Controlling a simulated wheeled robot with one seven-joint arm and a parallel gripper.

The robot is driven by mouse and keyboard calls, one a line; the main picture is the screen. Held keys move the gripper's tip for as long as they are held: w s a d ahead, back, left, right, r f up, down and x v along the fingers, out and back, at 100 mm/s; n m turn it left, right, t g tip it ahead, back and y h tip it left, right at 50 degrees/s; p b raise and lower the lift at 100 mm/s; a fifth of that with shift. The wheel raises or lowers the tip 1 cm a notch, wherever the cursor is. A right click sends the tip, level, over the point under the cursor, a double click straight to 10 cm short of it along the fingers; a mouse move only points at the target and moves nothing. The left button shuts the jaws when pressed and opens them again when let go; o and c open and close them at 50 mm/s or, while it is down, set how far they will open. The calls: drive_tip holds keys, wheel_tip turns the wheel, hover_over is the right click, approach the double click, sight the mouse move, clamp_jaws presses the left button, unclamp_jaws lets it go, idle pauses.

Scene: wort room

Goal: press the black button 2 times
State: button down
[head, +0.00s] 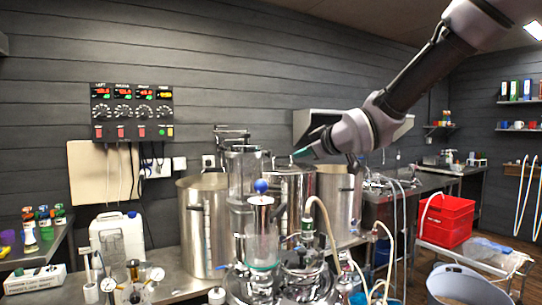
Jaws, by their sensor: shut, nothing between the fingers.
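I cannot pick out a black button for certain. A black control panel (131,111) hangs on the wall at the left, with red displays, dark round dials, red switches and a small green button (162,131). A low white box (35,279) at the lower left has small dark parts on its top, too small to tell. My gripper (300,153) is shut and empty, its greenish fingertips pointing left in mid-air. In the picture it is right of the panel and over the steel vessels, apart from the panel.
Steel vessels (203,225) and a glass-and-metal apparatus with a blue knob (261,186) fill the middle. A white canister (117,238) and gauges (157,274) stand at the left. A red crate (446,219) is at the right. The wall between panel and gripper is clear.

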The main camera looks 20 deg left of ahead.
sight(268, 154)
drive_tip(key=d, duration=0.4)
drive_tip(key=shift+w, duration=0.1)
drive_tip(key=shift+a, duration=0.15)
drive_tip(key=a, duration=0.8)
drive_tip(key=shift+s+a, duration=0.2)
drive_tip(key=shift+a, duration=0.1)
drive_tip(key=shift+a, duration=0.1)
idle(1.9)
drive_tip(key=shift+a, duration=0.35)
